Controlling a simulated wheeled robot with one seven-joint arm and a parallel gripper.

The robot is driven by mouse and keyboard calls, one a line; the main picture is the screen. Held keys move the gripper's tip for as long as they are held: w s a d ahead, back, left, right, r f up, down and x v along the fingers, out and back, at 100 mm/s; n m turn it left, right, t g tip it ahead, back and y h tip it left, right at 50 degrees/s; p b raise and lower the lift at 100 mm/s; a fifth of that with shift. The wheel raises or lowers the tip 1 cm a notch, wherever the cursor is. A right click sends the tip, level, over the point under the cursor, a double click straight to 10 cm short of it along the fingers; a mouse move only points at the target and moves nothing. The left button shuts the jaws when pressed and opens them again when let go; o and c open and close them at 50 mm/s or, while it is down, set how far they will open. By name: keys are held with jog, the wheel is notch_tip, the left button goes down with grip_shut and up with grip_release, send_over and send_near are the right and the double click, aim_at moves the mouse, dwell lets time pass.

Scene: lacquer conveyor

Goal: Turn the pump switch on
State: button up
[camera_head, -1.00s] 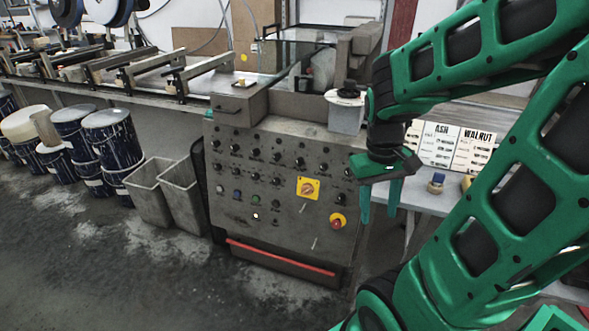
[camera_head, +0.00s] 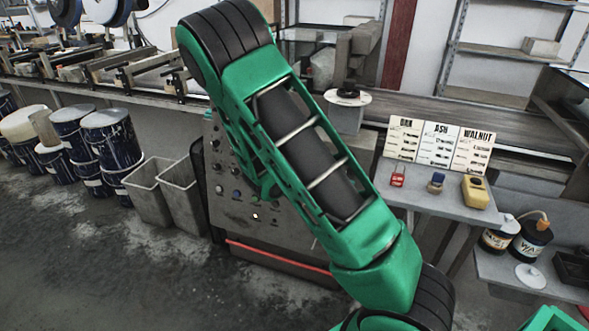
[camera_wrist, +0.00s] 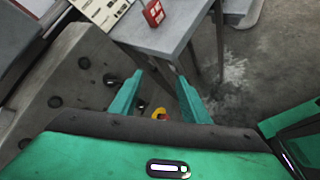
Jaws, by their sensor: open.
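The grey control panel (camera_head: 232,204) with its rows of knobs and buttons stands at mid-picture in the head view. My arm covers its right half, including the yellow-plated rotary switch and the red button. The panel's sloped face also shows in the wrist view (camera_wrist: 62,85), with several black knobs such as one (camera_wrist: 83,63) at the left. My gripper (camera_wrist: 160,76) is open and empty in the wrist view. A small yellow and red control (camera_wrist: 160,114) shows between its fingers, partly cut off by my gripper's body. I cannot tell which control is the pump switch.
Grey bins (camera_head: 150,190) stand left. Open floor lies in front.

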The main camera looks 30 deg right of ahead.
jog(key=w+a+f+n+t+h, duration=0.1)
jog(key=w+a+f+n+t, duration=0.1)
jog(key=w+a+n+t, duration=0.55)
jog(key=w+a+f+n+t, duration=0.1)
jog(key=w+a+n+t, duration=0.35)
jog(key=w+n, duration=0.6)
jog(key=w+d+n, duration=0.1)
jog(key=w+d, duration=0.5)
jog(key=d, duration=0.2)
jog(key=shift+w+n+t, duration=0.15)
jog(key=shift+n+t, duration=0.15)
jog(key=shift+t, duration=0.1)
